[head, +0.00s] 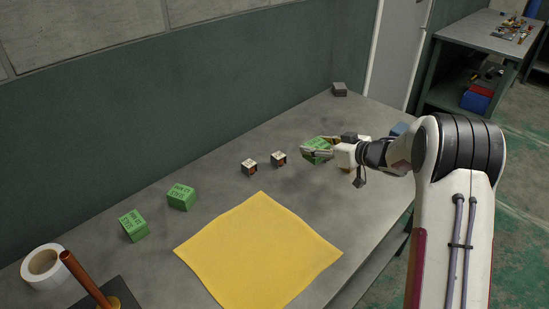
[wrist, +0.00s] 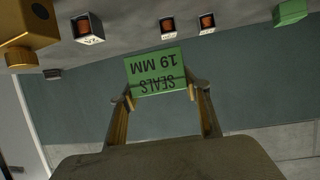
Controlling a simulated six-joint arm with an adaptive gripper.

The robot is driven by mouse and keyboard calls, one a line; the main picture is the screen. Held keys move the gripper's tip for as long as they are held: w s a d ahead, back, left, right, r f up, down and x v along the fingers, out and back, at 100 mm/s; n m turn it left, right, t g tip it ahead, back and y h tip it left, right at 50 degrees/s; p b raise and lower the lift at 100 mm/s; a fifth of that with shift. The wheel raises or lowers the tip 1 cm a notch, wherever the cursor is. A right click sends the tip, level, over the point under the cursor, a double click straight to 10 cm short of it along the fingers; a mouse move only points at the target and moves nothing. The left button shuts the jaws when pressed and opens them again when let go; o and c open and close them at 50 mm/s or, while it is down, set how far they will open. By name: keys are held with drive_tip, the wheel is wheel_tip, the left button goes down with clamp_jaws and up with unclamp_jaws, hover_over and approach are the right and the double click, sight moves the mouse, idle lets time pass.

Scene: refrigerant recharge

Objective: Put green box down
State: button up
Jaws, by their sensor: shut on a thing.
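My gripper (head: 312,150) is at the far right part of the grey table, with its fingers on a green box (head: 318,145). In the wrist view, my gripper (wrist: 161,97) is shut on the green box (wrist: 157,70), one finger on each side. Its label reads "SEALS 19 MM" and appears upside down there. I cannot tell whether the box touches the table or hangs just above it. Two other green boxes stand at the left on the table, one nearer (head: 133,226) and one farther (head: 181,197).
Two small dark-and-white boxes (head: 249,168) (head: 279,159) stand left of my gripper. A yellow cloth (head: 260,250) lies in front. A tape roll (head: 43,267) and a copper-coloured rod (head: 86,280) are at left. A dark box (head: 340,89) sits at the far end.

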drive_tip(key=shift+a, duration=0.1)
drive_tip(key=s+a+n, duration=0.1)
drive_tip(key=a, duration=3.1)
drive_tip(key=shift+s+a+r+g+y, duration=0.15)
drive_tip(key=shift+s+a+g+y, duration=0.1)
drive_tip(key=shift+g+y, duration=0.15)
drive_tip(key=shift+d, duration=0.1)
drive_tip(key=shift+f, duration=3.1)
drive_tip(key=shift+f, duration=0.1)
drive_tip(key=shift+f, duration=1.8)
